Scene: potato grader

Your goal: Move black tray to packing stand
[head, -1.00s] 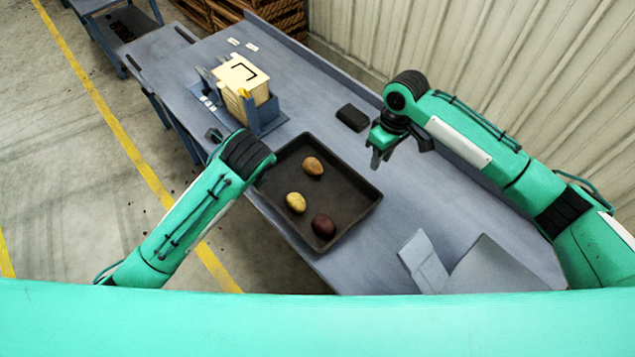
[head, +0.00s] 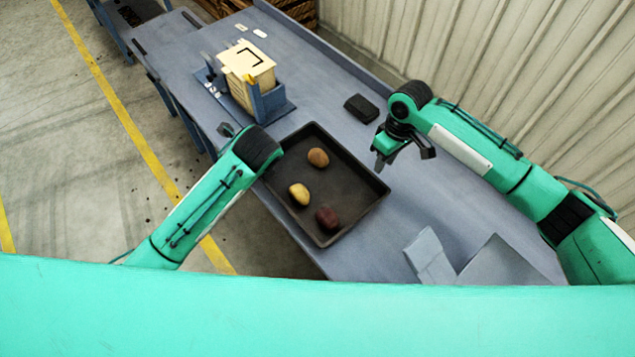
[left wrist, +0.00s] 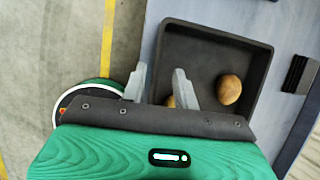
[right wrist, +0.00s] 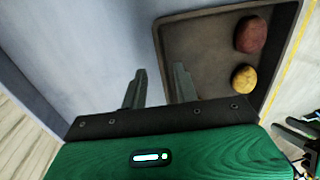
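The black tray (head: 345,222) lies flat on the grey-blue table and holds a brown potato (head: 318,157), a yellow potato (head: 299,194) and a dark red potato (head: 327,218). My right gripper (head: 384,160) is beside the tray's right back corner. In the right wrist view its open fingers (right wrist: 158,84) lie on either side of the tray's rim line, with nothing held. My left arm hides those fingers in the head view. Contact with the rim cannot be told.
A blue holder (head: 268,100) with a cream box (head: 246,68) stands behind the tray. A small black block (head: 361,108) lies right of it. Another blue-grey stand (head: 165,30) is at the upper left. Which one is the packing stand is unclear. A corrugated wall (head: 480,60) borders the right.

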